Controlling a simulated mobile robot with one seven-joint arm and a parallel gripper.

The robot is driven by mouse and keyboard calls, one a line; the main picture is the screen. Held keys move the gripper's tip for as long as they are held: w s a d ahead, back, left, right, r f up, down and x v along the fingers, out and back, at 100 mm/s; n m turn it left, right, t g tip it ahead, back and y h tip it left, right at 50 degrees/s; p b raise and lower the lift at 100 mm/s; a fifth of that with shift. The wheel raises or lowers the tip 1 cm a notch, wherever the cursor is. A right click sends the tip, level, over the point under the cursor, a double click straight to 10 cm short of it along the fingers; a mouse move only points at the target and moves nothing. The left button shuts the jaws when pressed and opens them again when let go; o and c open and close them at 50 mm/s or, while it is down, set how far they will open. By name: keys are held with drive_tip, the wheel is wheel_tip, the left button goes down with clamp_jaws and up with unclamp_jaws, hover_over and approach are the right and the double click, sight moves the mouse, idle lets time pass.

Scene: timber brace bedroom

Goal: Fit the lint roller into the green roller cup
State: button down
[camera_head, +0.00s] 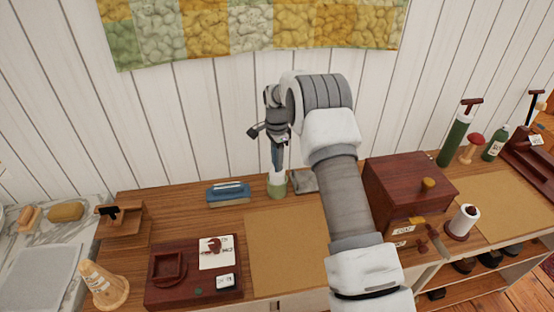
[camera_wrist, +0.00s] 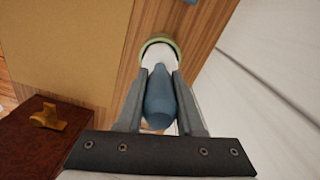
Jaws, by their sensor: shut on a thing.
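The lint roller (camera_wrist: 163,97) has a blue handle held between my fingers and a white roller end pointing down. My gripper (camera_wrist: 160,78) is shut on the blue handle. The green roller cup (camera_head: 278,186) stands on the wooden counter near the wall. In the head view the white end of the lint roller (camera_head: 277,173) shows at the cup's mouth, below my gripper (camera_head: 276,140). In the wrist view the green rim of the cup (camera_wrist: 157,38) curves around the far side of the white end. How deep the white end sits is hidden.
A blue brush-like block (camera_head: 228,193) lies left of the cup, and a grey flat piece (camera_head: 303,181) right of it. A dark red box (camera_head: 405,190) with a yellow knob stands further right. The tan mat (camera_head: 285,245) in front is bare.

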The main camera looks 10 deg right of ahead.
drive_tip(key=c, duration=1)
unclamp_jaws()
drive_tip(key=shift+f, duration=0.15)
drive_tip(key=o, duration=0.5)
drive_tip(key=shift+c, duration=0.2)
